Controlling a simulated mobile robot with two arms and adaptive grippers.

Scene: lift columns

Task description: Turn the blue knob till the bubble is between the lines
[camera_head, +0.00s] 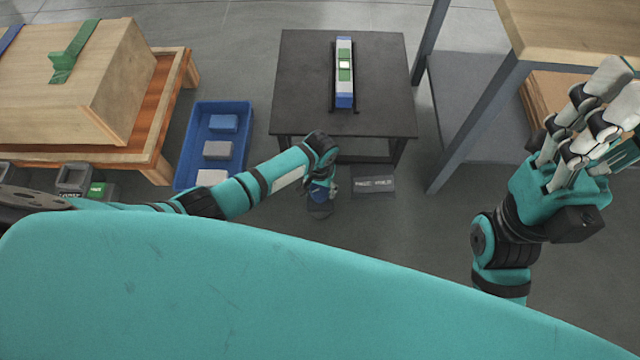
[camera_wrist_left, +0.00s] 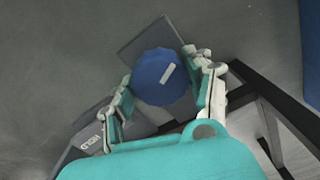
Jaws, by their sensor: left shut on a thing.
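The blue knob (camera_wrist_left: 157,79), with a white mark on its top, sits between the fingers of my left gripper (camera_wrist_left: 165,92) in the left wrist view. Both fingers are closed against its sides. In the head view the left gripper (camera_head: 322,186) is low in front of the black table and mostly covers the knob. The level (camera_head: 344,98) lies lengthwise on the table, with a green vial and a small pale patch near its middle. The vial's lines are too small to make out. My right gripper (camera_head: 600,115) is raised at the right, empty, its fingers apart.
The black table (camera_head: 300,95) stands just beyond the left gripper. A dark plate with lettering (camera_head: 374,185) is beside the knob. A blue bin (camera_head: 182,165) with several blocks stands left. A wooden bench (camera_head: 565,30) is at right, a wooden box (camera_head: 70,85) at far left.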

